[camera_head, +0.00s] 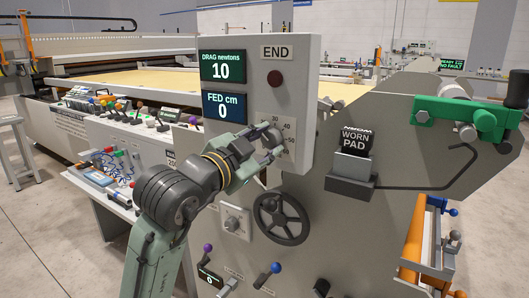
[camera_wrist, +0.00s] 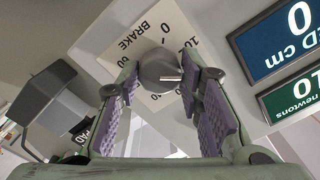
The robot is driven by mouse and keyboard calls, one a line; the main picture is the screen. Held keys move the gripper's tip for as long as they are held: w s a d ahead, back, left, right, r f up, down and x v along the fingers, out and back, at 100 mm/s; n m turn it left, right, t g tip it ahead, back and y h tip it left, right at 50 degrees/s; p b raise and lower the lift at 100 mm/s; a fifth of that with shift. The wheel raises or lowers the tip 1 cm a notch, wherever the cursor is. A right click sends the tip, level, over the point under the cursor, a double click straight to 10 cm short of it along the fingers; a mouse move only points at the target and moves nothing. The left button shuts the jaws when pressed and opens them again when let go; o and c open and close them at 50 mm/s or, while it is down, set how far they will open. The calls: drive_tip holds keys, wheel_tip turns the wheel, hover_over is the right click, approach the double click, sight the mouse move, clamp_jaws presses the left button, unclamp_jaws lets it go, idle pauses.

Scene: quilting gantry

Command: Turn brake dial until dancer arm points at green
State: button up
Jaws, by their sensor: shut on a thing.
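The brake dial is a grey round knob with a pale pointer line, in the wrist view (camera_wrist: 160,70), on a white scale plate marked BRAKE (camera_wrist: 135,35) with numbers around it. My gripper (camera_head: 268,145) is at this plate on the grey control panel, below the END label. In the wrist view its purple-padded fingers (camera_wrist: 162,88) are shut on the knob's two sides.
The drag display (camera_head: 222,67) reads 10 newtons and the fed display (camera_head: 224,107) reads 0 cm. A dark handwheel (camera_head: 282,218) and levers lie below the dial. A worn pad box (camera_head: 352,165), a bent black rod (camera_head: 440,184) and a green bracket (camera_head: 460,116) are to the right.

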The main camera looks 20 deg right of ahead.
drive_tip(key=shift+m+b, duration=0.35)
drive_tip(key=shift+m, duration=0.25)
drive_tip(key=o, duration=1.2)
drive_tip(key=shift+c, duration=0.2)
drive_tip(key=v, duration=1.2)
drive_tip(key=shift+a+r, duration=0.1)
